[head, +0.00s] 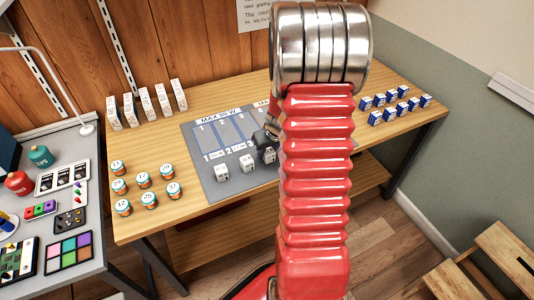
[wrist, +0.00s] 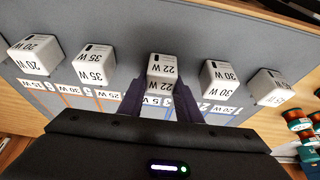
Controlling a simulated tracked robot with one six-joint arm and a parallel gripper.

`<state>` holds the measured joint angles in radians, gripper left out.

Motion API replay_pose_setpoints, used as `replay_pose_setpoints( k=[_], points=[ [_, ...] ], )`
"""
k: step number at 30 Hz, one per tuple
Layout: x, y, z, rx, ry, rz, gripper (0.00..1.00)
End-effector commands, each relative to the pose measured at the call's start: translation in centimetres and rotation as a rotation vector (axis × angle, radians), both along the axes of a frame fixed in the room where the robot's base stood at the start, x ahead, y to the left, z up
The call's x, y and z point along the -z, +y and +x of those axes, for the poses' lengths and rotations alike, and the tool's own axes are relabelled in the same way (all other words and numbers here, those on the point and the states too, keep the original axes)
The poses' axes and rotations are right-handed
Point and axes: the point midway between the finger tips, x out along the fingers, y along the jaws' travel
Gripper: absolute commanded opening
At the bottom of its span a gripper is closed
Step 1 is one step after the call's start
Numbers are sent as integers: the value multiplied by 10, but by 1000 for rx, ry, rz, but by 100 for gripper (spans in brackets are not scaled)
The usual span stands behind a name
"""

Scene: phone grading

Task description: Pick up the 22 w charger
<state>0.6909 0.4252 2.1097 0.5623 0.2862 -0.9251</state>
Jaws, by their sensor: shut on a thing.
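The 22 W charger (wrist: 162,67) is a white block with black print, in the middle of a row of similar chargers in the wrist view. My gripper (wrist: 161,100) has its two dark fingers on either side of it and is shut on it. In the head view the charger (head: 270,155) shows just below my gripper (head: 271,137), partly hidden by my red arm. I cannot tell whether it touches the grey mat (head: 210,190).
Beside it stand a 30 W charger (wrist: 220,78) and a 35 W charger (wrist: 95,66), with a 20 W charger (wrist: 34,56) farther left. Orange-and-teal jars (head: 145,200) stand at the table's left. White boxes (head: 147,104) stand at the back, blue boxes (head: 391,96) at the right.

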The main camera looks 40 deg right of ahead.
Motion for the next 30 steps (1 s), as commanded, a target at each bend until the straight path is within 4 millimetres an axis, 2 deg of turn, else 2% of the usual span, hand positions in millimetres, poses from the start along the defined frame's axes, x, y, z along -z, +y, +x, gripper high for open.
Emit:
replay_pose_setpoints(
  k=[8, 21, 25, 30],
  points=[
    [-20, 0, 1, -1, -4, -1, 8],
    [-88, 0, 1, -2, -4, -2, 8],
    [-98, 0, 1, -1, -3, 0, 8],
    [-100, 0, 1, -2, -1, 1, 8]
  ],
)
